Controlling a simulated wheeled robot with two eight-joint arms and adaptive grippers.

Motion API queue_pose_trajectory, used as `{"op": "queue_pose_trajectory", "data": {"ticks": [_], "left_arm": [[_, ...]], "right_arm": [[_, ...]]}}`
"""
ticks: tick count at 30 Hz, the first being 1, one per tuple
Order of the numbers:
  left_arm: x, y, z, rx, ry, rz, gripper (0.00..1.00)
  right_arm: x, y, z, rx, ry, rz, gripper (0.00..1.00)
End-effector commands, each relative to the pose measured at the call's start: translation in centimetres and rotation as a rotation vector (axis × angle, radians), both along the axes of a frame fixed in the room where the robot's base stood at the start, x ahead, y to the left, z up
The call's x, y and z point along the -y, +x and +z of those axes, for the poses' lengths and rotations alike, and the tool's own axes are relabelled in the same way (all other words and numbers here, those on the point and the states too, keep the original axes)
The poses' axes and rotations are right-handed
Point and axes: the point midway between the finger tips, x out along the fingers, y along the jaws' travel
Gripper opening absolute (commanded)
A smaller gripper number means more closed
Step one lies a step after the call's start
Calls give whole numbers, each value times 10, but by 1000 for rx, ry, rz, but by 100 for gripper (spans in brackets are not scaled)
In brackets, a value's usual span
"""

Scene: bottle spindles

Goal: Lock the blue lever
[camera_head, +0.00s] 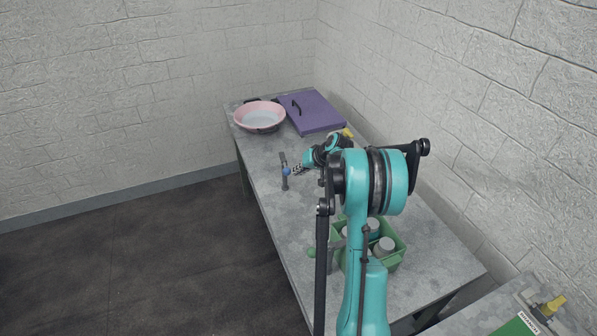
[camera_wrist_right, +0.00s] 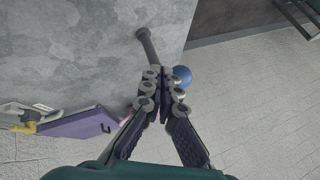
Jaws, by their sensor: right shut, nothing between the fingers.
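The blue lever has a round blue knob (camera_head: 286,172), beside a dark grey bar at the table's left edge. In the right wrist view the blue knob (camera_wrist_right: 183,75) is just right of my fingertips, partly hidden behind them. A grey rod (camera_wrist_right: 149,48) with a wider end extends away from the fingertips there. My right gripper (camera_head: 296,170) is shut and empty, its tips close beside the knob; it also shows in the right wrist view (camera_wrist_right: 160,88). I cannot tell whether they touch the knob or rod. My left gripper is not in view.
A pink bowl (camera_head: 260,115) and a purple panel (camera_head: 314,111) with a black handle are at the table's far end. A green crate (camera_head: 396,260) with several grey-topped bottles is nearer, partly hidden by my arm. A green knob (camera_head: 312,253) is beside it. A wall borders the table's right side.

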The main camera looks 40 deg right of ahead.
Motion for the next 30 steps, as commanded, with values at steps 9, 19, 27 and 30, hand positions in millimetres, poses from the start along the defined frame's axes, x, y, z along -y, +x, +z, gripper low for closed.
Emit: {"op": "queue_pose_trajectory", "data": {"ticks": [9,19,27,30], "left_arm": [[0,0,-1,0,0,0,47],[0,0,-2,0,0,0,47],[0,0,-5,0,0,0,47],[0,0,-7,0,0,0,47]], "right_arm": [[-5,1,0,0,-1,-50,0],[-14,2,0,0,-1,-137,0],[-32,7,0,0,-3,-335,0],[-40,11,0,1,-5,-430,0]]}}
